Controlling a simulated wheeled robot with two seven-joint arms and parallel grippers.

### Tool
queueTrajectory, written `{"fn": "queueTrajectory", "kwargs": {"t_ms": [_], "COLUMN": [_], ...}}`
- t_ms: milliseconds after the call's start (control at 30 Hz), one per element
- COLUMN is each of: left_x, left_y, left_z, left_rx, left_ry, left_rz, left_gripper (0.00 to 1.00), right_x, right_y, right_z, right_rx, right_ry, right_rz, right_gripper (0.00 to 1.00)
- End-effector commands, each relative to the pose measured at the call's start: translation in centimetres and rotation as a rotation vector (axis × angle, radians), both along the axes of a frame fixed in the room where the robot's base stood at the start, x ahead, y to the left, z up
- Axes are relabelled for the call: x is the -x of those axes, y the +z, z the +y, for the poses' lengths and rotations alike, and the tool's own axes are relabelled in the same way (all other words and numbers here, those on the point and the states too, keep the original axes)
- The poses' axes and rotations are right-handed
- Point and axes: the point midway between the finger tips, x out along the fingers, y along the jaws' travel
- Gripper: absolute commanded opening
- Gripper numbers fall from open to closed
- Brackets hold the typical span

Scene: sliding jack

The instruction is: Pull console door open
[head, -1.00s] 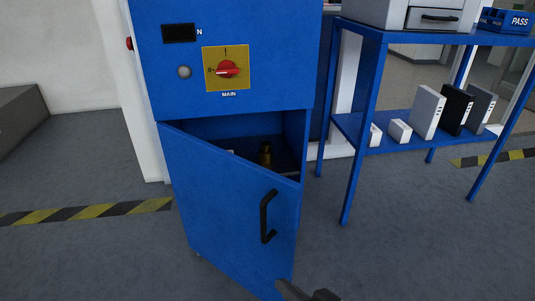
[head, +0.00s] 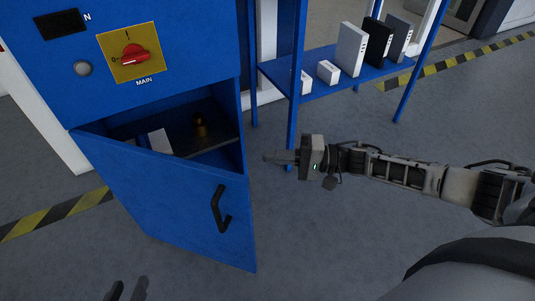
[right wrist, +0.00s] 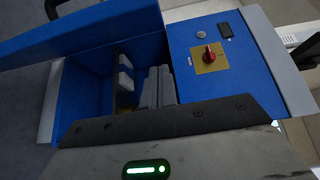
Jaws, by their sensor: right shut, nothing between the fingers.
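The blue console door (head: 165,200) stands ajar in the head view, its free right edge swung out toward me. A dark gap shows above its top edge. Its black handle (head: 220,209) is on the outer face near that edge, with no gripper on it. My right gripper (head: 270,157) is shut and empty, just right of the door's free edge and the opening. In the right wrist view its fingers (right wrist: 158,88) point at the open interior, with the door at the upper left. My left gripper (head: 127,291) shows only dark fingertips, apart, at the bottom edge below the door.
The console front (head: 200,45) carries a red switch (head: 133,55) on a yellow plate. A white box (head: 159,141) and a brass-coloured part (head: 199,124) sit inside. A blue shelf (head: 335,80) with boxes stands behind on the right. Floor right of the door is clear.

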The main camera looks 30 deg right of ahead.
Motion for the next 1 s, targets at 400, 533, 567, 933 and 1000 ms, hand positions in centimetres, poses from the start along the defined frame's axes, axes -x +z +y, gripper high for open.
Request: {"fn": "queueTrajectory", "kwargs": {"t_ms": [400,533,567,933,1000], "left_x": [0.0,0.0,0.0,0.1,0.1], "left_y": [0.1,0.1,0.1,0.0,0.0], "left_z": [0.0,0.0,0.0,0.0,0.0], "left_rx": [0.000,0.000,0.000,0.000,0.000], "left_ry": [-0.001,-0.001,-0.001,0.000,0.000], "left_rz": [-0.003,0.000,0.001,0.003,0.003], "left_gripper": [0.34,0.34,0.34,0.34,0.34], "right_x": [-2.9,-1.7,-1.5,-0.9,-0.9], "right_y": [0.1,0.1,0.1,0.1,0.1], "right_z": [7.5,8.6,8.8,9.4,9.4], "right_rx": [-0.004,-0.003,-0.003,-0.001,-0.001], "right_ry": [0.001,0.000,0.000,-0.002,-0.002], "right_rz": [0.002,0.001,-0.001,-0.003,-0.003], "right_gripper": [0.00,0.00,0.00,0.00,0.00]}}
